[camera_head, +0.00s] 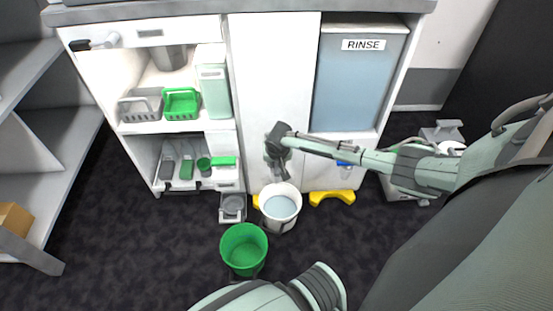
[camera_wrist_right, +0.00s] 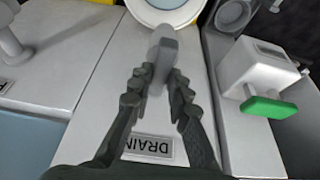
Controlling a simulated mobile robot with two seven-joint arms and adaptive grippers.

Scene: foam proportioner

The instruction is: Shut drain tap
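The drain tap (camera_wrist_right: 163,48) is a grey lever in the right wrist view, at the top middle above a plate that reads DRAIN (camera_wrist_right: 150,146). My right gripper (camera_wrist_right: 161,72) has its two dark fingers on either side of the lever, close against it with little gap. In the head view my right gripper (camera_head: 277,150) is at the front of the white cabinet, above a white bucket (camera_head: 281,204). It hides the tap there. My left gripper is not in view.
The white bucket holds pale liquid and stands on the floor. A green bucket (camera_head: 243,248) stands in front of it. A blue RINSE panel (camera_head: 358,80) is to the right.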

